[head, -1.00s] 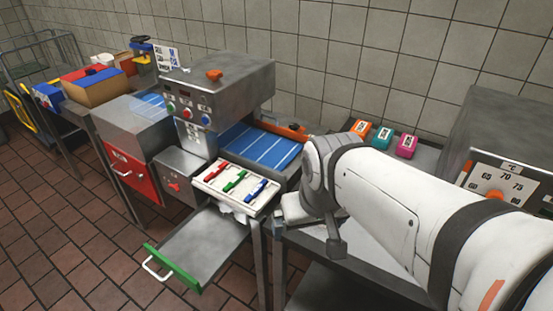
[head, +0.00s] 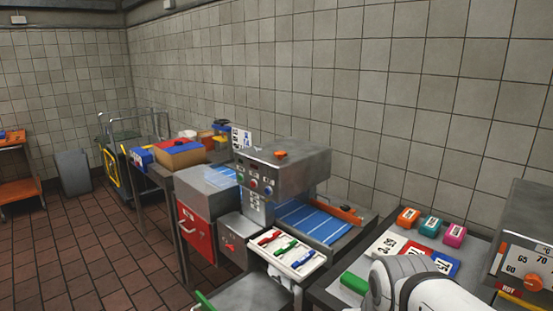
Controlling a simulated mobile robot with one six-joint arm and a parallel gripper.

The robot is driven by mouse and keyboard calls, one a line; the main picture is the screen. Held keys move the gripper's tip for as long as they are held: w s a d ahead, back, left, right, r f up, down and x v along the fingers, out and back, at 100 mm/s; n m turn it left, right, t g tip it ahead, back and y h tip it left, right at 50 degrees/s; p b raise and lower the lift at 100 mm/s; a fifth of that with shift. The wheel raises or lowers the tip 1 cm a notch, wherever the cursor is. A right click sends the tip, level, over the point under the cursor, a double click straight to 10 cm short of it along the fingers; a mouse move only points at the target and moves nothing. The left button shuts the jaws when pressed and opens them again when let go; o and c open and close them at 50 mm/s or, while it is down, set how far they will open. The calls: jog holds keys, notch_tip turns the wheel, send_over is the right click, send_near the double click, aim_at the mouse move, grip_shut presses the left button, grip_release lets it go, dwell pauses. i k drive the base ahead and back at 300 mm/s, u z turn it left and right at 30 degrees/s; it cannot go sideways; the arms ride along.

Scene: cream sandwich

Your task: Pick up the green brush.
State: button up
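A white tray (head: 306,264) at the lower middle of the head view holds three small slim items side by side: red, green and blue. The green one (head: 285,248) lies in the middle and looks like the green brush, though it is too small to be sure. My white arm shows at the lower right, to the right of the tray and apart from it. My gripper's fingers are not visible, so what they hold cannot be seen.
A grey machine (head: 284,170) with a blue belt (head: 310,222) stands behind the tray. An open drawer (head: 243,295) juts out below. A green block (head: 354,283) and number cards (head: 387,245) lie on the right table. Orange, teal and pink blocks stand behind them.

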aim_at(355, 286)
jog(key=z, duration=2.55)
jog(key=k, duration=0.95)
jog(key=u, duration=1.6)
jog(key=i, duration=0.95)
